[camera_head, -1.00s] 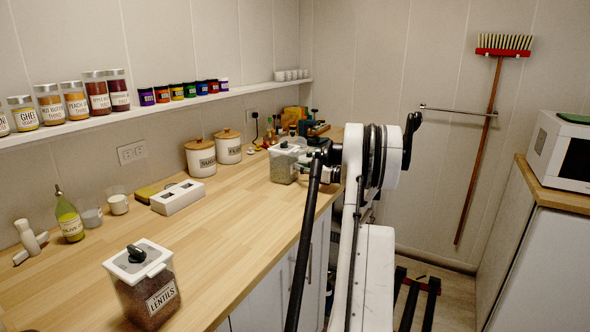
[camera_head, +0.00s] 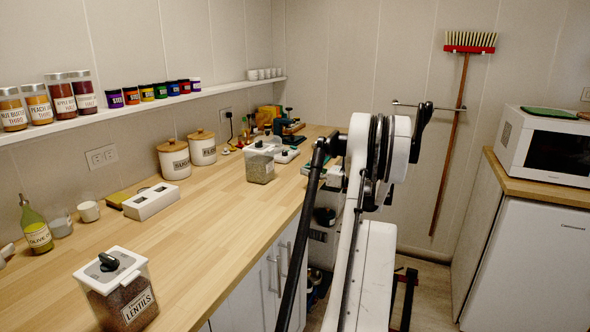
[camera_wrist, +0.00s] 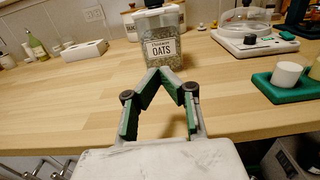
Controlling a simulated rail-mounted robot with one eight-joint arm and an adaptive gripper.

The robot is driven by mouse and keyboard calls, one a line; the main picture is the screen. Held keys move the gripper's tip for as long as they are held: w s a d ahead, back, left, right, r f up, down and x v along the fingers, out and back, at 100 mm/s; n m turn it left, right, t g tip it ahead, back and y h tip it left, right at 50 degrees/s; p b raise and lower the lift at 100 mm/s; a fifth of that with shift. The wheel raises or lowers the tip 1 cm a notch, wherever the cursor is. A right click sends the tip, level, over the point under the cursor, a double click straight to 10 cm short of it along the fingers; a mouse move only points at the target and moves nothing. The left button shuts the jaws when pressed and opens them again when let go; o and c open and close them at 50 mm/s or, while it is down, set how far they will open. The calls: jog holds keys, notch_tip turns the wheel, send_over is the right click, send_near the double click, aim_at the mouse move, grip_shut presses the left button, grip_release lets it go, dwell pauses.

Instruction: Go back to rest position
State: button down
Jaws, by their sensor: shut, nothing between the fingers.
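My gripper (camera_wrist: 163,74) shows in the wrist view with its two green-and-grey fingers brought together at the tips. It is empty. An oats container (camera_wrist: 163,48) with a label stands upright on the wooden counter beyond the fingertips, apart from them as far as I can tell. In the head view the oats container (camera_head: 260,168) stands near the counter's front edge, left of my arm. My gripper is not clearly visible in the head view, where my arm covers part of the scene.
A lentils container (camera_head: 118,295) stands on the near counter (camera_head: 205,235). A kitchen scale (camera_wrist: 250,42) and a green tray (camera_wrist: 262,88) with a white cup (camera_wrist: 288,74) are at the right in the wrist view. A microwave (camera_head: 545,150) is at right. Mid-counter is clear.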

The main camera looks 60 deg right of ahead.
jog(key=shift+s, duration=0.6)
